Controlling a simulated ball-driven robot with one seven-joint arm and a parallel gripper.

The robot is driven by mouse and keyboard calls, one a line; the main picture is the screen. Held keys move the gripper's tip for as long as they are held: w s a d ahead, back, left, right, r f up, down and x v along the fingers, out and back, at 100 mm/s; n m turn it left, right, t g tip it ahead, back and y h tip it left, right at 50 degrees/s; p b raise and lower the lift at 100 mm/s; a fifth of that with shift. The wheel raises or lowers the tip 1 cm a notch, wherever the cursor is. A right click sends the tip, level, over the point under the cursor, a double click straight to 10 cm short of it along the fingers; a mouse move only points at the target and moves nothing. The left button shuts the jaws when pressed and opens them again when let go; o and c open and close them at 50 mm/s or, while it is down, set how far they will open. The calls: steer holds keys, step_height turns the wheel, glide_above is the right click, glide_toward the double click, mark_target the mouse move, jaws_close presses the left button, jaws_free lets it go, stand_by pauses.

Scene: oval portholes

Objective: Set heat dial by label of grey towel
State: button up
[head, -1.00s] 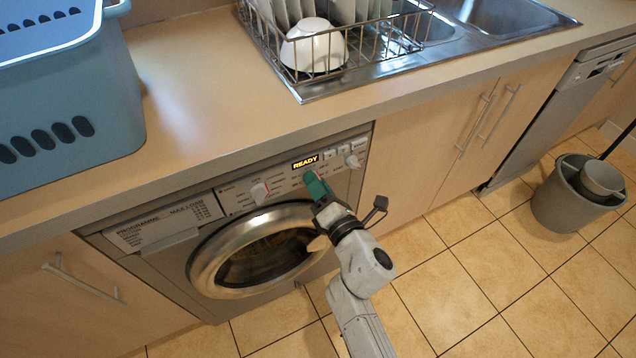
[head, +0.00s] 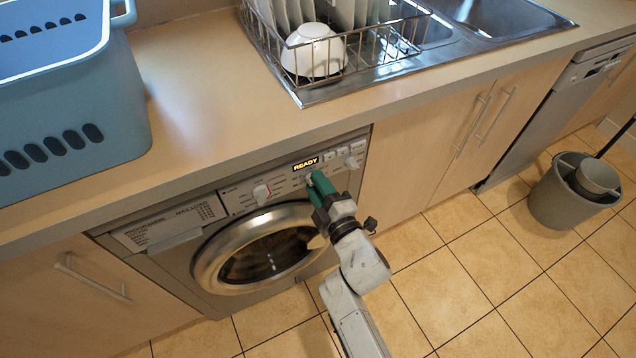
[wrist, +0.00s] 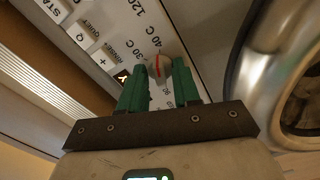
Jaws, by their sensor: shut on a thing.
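The heat dial (wrist: 158,66) is a pale knob with a red line, on the washing machine's panel among temperature marks. The red line points near the "40 C" mark in the wrist view. My gripper (wrist: 160,78) has its green fingers on either side of the dial, shut on it. In the head view my gripper (head: 314,180) is at the panel just below the lit READY display (head: 305,164), and its fingers hide most of the dial. No grey towel or towel label shows in either view.
A second knob (head: 262,192) sits left on the panel, and a smaller knob (head: 352,163) right. The round door (head: 208,262) is just below. The counter edge overhangs the panel. A blue basket (head: 120,110) and dish rack (head: 300,75) stand above. A bucket (head: 560,205) is far right.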

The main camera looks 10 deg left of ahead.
steer(key=m+p, duration=0.3)
steer(key=m, duration=0.9)
steer(key=m+p, duration=0.3)
steer(key=m, duration=1)
steer(key=shift+s+f+m+p, duration=0.1)
steer(key=shift+f+m+p, duration=0.1)
steer(key=shift+m+p, duration=0.15)
steer(key=o, duration=1.1)
steer(key=shift+r, duration=0.1)
steer(key=shift+c, duration=0.2)
steer(key=p+v, duration=0.4)
steer(key=v, duration=0.6)
steer(key=shift+s+d, duration=0.2)
steer(key=shift+s, duration=0.1)
